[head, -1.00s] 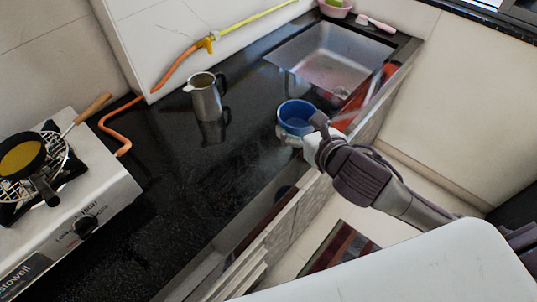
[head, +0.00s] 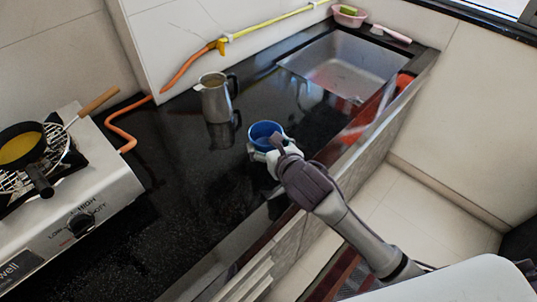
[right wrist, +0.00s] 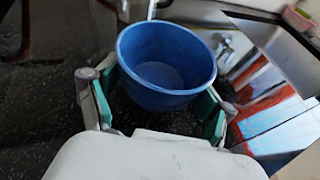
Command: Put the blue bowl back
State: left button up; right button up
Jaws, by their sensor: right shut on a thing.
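The blue bowl (head: 263,129) is upright at the black counter, to the right of and nearer than the metal pitcher. My right gripper (head: 277,153) is shut on the blue bowl at its near side. In the right wrist view the bowl (right wrist: 168,60) sits between the two green-padded fingers of my right gripper (right wrist: 155,108), its inside empty. Whether the bowl touches the counter or hangs just above it I cannot tell. My left gripper is not in view.
A metal pitcher (head: 214,100) stands on the counter (head: 165,205). The sink (head: 340,65) is at the back right, with a pink basin (head: 349,16) beyond it. A stove (head: 75,205) with a pan (head: 20,148) is at left. The counter between stove and bowl is clear.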

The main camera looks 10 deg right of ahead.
notch_tip(320, 180, down, 4)
jog(key=shift+r, duration=0.2)
jog(key=shift+f, duration=0.1)
jog(key=shift+f, duration=0.15)
jog(key=o, duration=1.4)
jog(key=shift+r, duration=0.2)
jog(key=v, duration=1.2)
